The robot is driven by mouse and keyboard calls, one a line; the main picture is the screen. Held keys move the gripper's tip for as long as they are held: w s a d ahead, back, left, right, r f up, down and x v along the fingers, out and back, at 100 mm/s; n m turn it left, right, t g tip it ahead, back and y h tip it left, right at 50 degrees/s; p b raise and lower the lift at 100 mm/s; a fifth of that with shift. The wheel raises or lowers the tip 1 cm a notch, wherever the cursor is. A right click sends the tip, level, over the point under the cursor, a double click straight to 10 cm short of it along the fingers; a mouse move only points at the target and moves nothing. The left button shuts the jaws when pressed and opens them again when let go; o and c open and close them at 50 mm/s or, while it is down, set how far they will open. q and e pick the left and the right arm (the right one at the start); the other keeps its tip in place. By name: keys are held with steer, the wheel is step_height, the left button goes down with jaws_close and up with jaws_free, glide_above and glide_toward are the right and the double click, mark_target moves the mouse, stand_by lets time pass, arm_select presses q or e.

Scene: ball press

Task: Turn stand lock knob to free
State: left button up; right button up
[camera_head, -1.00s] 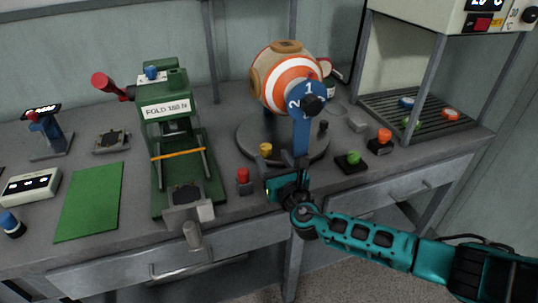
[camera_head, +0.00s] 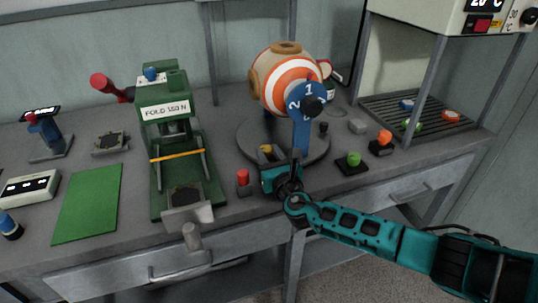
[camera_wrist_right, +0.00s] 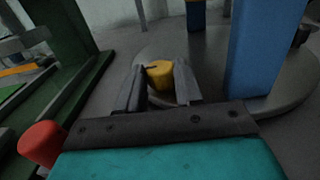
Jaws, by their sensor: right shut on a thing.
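The yellow knob (camera_head: 266,149) sits at the front left of the stand's round grey base (camera_head: 250,138). The stand has a blue upright (camera_head: 301,138) with a numbered blue disc, and an orange and white striped ball (camera_head: 283,70) at its top. My right gripper (camera_head: 268,157) reaches in from the front and is shut on the knob. In the right wrist view the knob (camera_wrist_right: 160,74) shows between the two dark fingers (camera_wrist_right: 160,88), with a dark mark on its top. My left gripper is not in view.
A red button (camera_head: 243,177) stands just left of my right gripper. The green press (camera_head: 172,100) is further left. A green button (camera_head: 354,159) and an orange one (camera_head: 384,136) are to the right. A rack (camera_head: 440,115) stands at the back right.

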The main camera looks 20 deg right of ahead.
steer(key=c, duration=0.4)
steer(key=shift+o, duration=0.2)
steer(key=shift+d+f, duration=0.1)
steer(key=y+b, duration=0.1)
steer(key=n+y+b, duration=0.1)
steer(key=shift+d+f+b, duration=0.2)
steer(key=shift+b, duration=0.15)
steer(key=n+y+b, duration=0.1)
steer(key=y+b, duration=0.1)
steer(key=shift+w+d+n+g+b, duration=0.1)
steer(key=shift+n+g+b, duration=0.2)
steer(key=shift+n, duration=0.1)
steer(key=shift+d+n+g+y+b, duration=0.1)
steer(key=shift+n+g+y+b, duration=0.3)
steer(key=shift+y+b, duration=0.65)
steer(key=shift+r+n+y+b, duration=0.25)
steer(key=shift+n+y+b, duration=0.15)
steer(key=shift+b, duration=0.45)
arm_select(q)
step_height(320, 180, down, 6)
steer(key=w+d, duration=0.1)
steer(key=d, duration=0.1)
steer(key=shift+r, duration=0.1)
arm_select(e)
steer(key=shift+r, duration=0.1)
